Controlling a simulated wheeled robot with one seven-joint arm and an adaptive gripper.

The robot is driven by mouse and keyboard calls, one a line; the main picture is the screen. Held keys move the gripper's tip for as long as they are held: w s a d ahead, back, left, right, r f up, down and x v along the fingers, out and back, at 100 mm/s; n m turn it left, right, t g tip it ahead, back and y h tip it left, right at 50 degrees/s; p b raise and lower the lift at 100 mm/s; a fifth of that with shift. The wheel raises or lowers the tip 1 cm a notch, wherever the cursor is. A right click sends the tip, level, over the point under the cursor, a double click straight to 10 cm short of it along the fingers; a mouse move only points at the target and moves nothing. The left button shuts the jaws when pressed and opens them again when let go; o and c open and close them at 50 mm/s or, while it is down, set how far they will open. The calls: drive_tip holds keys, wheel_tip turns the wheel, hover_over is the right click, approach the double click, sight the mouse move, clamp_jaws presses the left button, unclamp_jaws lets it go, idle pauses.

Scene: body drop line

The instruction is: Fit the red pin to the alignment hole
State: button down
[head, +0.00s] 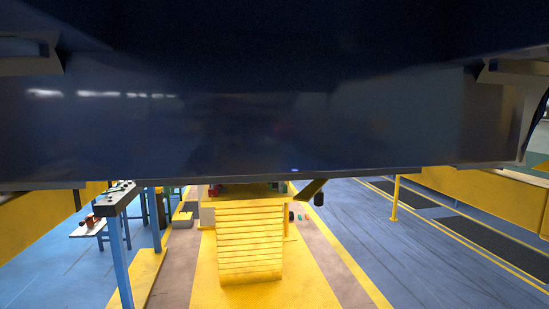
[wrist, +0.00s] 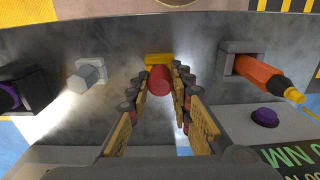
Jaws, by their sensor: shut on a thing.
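In the wrist view my gripper (wrist: 159,82) has its two yellow-padded fingers closed on the red pin (wrist: 159,79). The pin's round red end faces the camera. A yellow block or part (wrist: 159,59) shows just beyond the pin; I cannot tell whether it belongs to the pin or to a holder. The pin is in front of a grey metal rail, and I cannot tell whether it touches it. I cannot make out the alignment hole in either view. My gripper and the pin do not show in the head view.
In the wrist view an orange tool (wrist: 262,74) sits in a holder at right, a dark purple-tipped tool (wrist: 22,90) at left, beside a pale peg (wrist: 90,73). A purple button (wrist: 265,117) is lower right. In the head view a dark blue car body (head: 270,125) hangs over a yellow lift (head: 250,240).

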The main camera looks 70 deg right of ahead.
drive_tip(key=shift+r+p, duration=2.35)
drive_tip(key=shift+r, duration=1.15)
